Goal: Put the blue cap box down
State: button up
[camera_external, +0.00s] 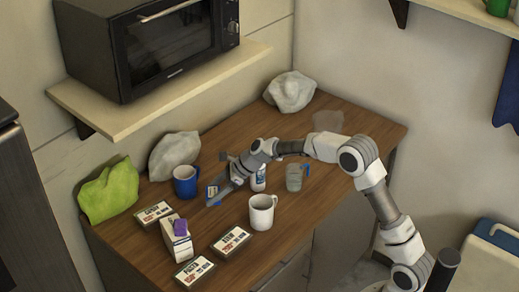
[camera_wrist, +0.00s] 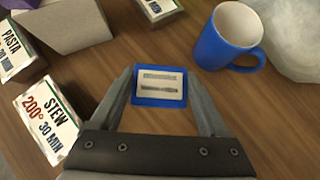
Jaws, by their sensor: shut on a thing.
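The blue cap box (camera_wrist: 160,87) is a small flat blue block with a pale label on its upper face. It sits between the two fingers of my gripper (camera_wrist: 160,76) in the wrist view, and the gripper is shut on it. In the external view my gripper (camera_external: 215,194) reaches over the wooden counter, and the box (camera_external: 211,191) shows as a small blue patch at the fingers. Whether its underside touches the counter I cannot tell.
A blue mug (camera_external: 186,182) stands close left of my gripper, a white mug (camera_external: 262,211) to its right. Labelled boxes (camera_external: 231,241) and a purple-capped carton (camera_external: 176,242) stand nearer the front. A bottle (camera_external: 258,180) and glass jar (camera_external: 294,177) stand behind. Bare counter (camera_external: 212,220) lies between.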

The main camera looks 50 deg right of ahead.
aim_at(206, 198)
jog(key=a+f, duration=0.1)
jog(key=w+a+f, duration=0.1)
jog(key=a, duration=0.1)
jog(key=shift+w+a, duration=0.1)
jog(key=shift+w, duration=0.05)
jog(key=shift+f+b, duration=0.7)
jog(key=shift+f, duration=1.3)
